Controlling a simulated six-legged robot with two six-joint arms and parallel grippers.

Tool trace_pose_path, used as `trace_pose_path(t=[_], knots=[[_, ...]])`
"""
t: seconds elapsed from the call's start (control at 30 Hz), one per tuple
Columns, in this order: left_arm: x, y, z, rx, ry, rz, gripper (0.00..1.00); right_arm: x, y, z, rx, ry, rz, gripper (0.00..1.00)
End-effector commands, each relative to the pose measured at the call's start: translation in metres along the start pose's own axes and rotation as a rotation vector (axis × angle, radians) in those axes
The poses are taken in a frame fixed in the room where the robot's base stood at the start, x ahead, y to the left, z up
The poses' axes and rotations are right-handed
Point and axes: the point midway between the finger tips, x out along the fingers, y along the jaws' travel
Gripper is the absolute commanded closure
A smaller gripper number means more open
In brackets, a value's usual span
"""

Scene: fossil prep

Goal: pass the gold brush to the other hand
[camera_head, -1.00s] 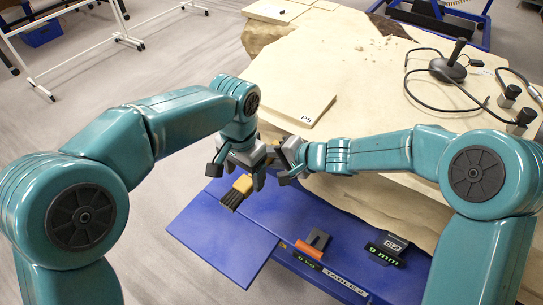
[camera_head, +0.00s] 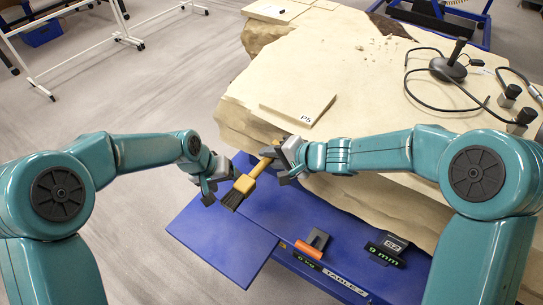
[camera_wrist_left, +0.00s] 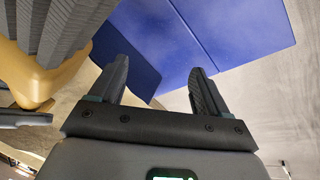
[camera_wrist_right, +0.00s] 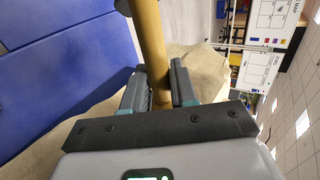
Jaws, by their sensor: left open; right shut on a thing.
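The gold brush (camera_head: 246,184) has a gold handle and dark bristles that point down and left in the head view. My right gripper (camera_head: 278,160) is shut on its handle, which stands between the fingers in the right wrist view (camera_wrist_right: 152,50). The brush is held above the blue table. My left gripper (camera_head: 219,181) is open and empty, just left of the brush and apart from it. In the left wrist view, the open fingers (camera_wrist_left: 156,85) have nothing between them, and the brush's gold block and dark bristles (camera_wrist_left: 62,30) are close at the upper left.
The blue table (camera_head: 222,238) lies below, carrying an orange-and-grey item (camera_head: 312,244) and a dark block marked 9 mm (camera_head: 386,252). A large pale rock slab (camera_head: 370,95) with a flat P5 plate (camera_head: 298,100) is behind. Floor is open at left.

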Motion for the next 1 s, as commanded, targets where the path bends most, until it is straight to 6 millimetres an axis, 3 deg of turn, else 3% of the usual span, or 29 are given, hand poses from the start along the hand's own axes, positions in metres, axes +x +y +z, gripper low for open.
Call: trace_pose_path(t=[0.03,0.2,0.33,0.5,0.6,0.7,1.0], knots=[[0.022,-0.012,0.022,-0.021,-0.025,0.002,0.24,0.0,0.0,0.0,0.0,0.0,-0.001,1.0],[0.08,-0.046,0.1,-0.087,-0.071,0.011,0.24,0.0,-0.001,0.0,0.0,0.0,-0.001,1.0],[0.105,-0.064,0.168,-0.141,-0.105,0.014,0.24,0.0,-0.001,0.0,0.0,0.0,-0.001,1.0],[0.115,-0.075,0.241,-0.197,-0.138,0.011,0.24,0.0,-0.001,0.0,0.0,0.0,-0.001,1.0],[0.114,-0.077,0.267,-0.219,-0.148,0.008,0.24,0.0,-0.001,0.0,0.0,0.0,-0.001,1.0],[0.113,-0.078,0.281,-0.229,-0.151,0.007,0.24,0.0,-0.001,0.0,0.0,0.0,-0.001,1.0],[0.112,-0.078,0.285,-0.231,-0.152,0.006,0.24,0.0,0.0,0.0,0.0,0.0,-0.001,1.0]])
